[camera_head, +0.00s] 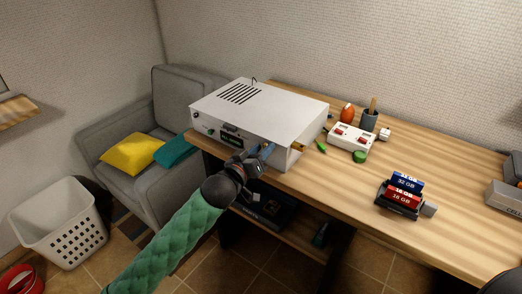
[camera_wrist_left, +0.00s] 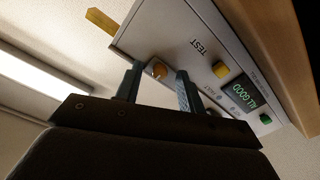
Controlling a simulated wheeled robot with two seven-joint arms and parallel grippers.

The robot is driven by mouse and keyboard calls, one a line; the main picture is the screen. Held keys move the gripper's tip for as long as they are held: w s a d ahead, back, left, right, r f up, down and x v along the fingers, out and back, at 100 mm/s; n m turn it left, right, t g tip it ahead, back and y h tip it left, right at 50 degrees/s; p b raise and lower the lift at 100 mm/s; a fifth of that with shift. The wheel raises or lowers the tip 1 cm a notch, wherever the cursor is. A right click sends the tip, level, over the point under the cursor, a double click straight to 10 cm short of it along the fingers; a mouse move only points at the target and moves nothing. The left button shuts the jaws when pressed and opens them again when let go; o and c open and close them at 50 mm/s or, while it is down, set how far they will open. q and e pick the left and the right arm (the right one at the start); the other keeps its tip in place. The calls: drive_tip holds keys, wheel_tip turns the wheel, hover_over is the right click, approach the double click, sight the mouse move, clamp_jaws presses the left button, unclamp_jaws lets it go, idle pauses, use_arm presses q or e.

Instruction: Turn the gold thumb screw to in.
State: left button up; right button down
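A white metal box (camera_head: 255,108) stands on the wooden desk, with a small green-lit panel on its front. My left gripper (camera_head: 267,150) is at the right part of that front face. In the left wrist view, a small round gold screw head (camera_wrist_left: 158,70) shows between the fingers of my left gripper (camera_wrist_left: 158,83), which are apart. Whether a finger touches it I cannot tell. A gold bar (camera_wrist_left: 102,20) juts out by the panel's edge; it also shows in the head view (camera_head: 299,147). My right gripper is not in view.
The panel also has a yellow button (camera_wrist_left: 221,69), a display (camera_wrist_left: 244,96) reading "ALL GOOD" and a "TEST" label. On the desk (camera_head: 330,190) are a white switch unit (camera_head: 351,137), a pen cup (camera_head: 370,119) and a stack of red and blue modules (camera_head: 403,191). A grey sofa (camera_head: 180,92) stands left.

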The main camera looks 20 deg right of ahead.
use_arm(q)
clamp_jaws()
